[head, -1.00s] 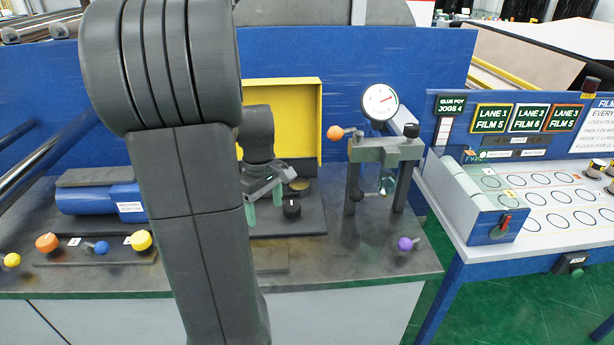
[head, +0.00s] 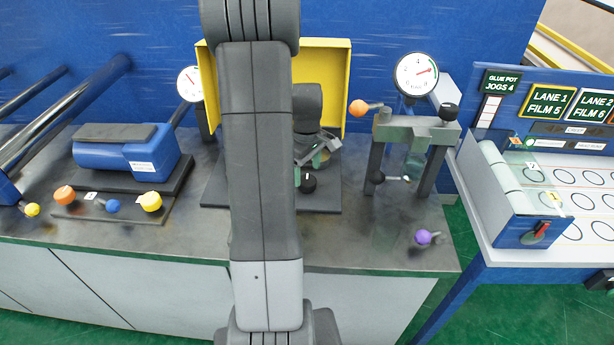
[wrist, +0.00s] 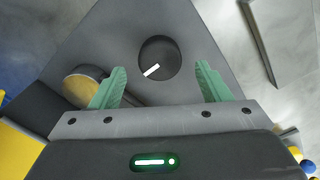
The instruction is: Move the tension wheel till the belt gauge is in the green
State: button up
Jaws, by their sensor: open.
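In the head view a black knob (head: 308,184) sits on a dark base plate before a yellow housing. In the wrist view the knob (wrist: 158,57) carries a white mark and lies just beyond my gripper (wrist: 160,68), between the lines of its two green fingers. My gripper (head: 310,167) is open and empty, close to the knob. A round gauge (head: 417,76) with a red needle pointing right stands on the right; a second gauge (head: 188,84) is partly hidden by my arm. I cannot tell which is the belt gauge, nor whether the knob is the tension wheel.
A tan-topped round part (wrist: 82,88) lies beside my left finger. The yellow housing (head: 340,85) rises behind. A grey stand (head: 415,135) with orange and black knobs is at right, a purple knob (head: 424,237) in front. A blue motor (head: 125,155) is at left.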

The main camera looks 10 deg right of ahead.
aim_at(307, 180)
jog(key=shift+f, duration=1.75)
jog(key=c, duration=1)
